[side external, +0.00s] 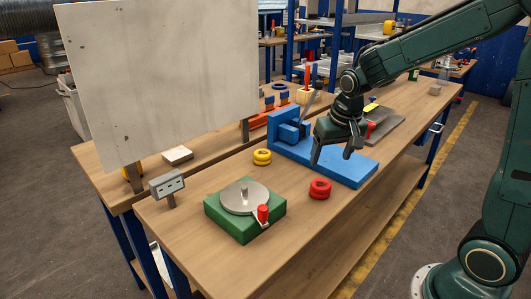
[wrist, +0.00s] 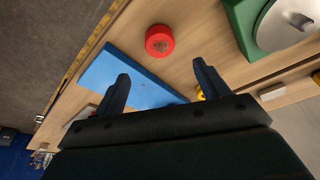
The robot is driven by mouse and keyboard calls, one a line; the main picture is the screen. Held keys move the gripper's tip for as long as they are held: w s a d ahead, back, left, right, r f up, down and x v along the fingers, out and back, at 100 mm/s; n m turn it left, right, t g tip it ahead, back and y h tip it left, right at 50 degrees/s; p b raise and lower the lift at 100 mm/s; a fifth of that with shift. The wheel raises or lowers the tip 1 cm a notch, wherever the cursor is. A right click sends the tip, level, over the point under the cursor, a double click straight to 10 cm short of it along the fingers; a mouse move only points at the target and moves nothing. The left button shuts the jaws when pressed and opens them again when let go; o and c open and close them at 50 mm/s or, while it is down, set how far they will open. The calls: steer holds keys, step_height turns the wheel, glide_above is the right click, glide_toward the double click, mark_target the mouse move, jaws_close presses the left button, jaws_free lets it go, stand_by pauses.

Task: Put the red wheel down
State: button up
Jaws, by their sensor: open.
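The red wheel (side external: 320,189) lies flat on the wooden bench, in front of the blue base plate (side external: 350,170) and to the right of the green block. It also shows in the wrist view (wrist: 159,39), lying beyond my fingertips. My gripper (side external: 337,155) is open and empty, held above the blue plate. The two fingers also show in the wrist view (wrist: 160,75), spread wide with nothing between them. The gripper is apart from the wheel.
A green block with a grey disc (side external: 243,198) and a red knob stands on the left. Yellow rings (side external: 262,157) lie by the blue vise (side external: 288,130). A pale board (side external: 160,75) rises at the back left. The bench front right of the green block is clear.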

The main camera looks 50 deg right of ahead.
steer(key=shift+a, duration=0.1)
stand_by(0.3)
steer(key=s+a+r+n+t, duration=0.1)
steer(key=s+a+r+n, duration=0.1)
steer(key=s, duration=0.4)
steer(key=s+a+r+n+t+y, duration=0.1)
steer(key=s+a+r+n, duration=0.1)
steer(key=s, duration=0.4)
steer(key=s+a+r+n+t, duration=0.1)
steer(key=s+a+r, duration=0.3)
steer(key=s+r, duration=0.1)
steer(key=shift+s+a+n, duration=0.15)
steer(key=shift+s+n, duration=0.25)
steer(key=shift+s, duration=0.25)
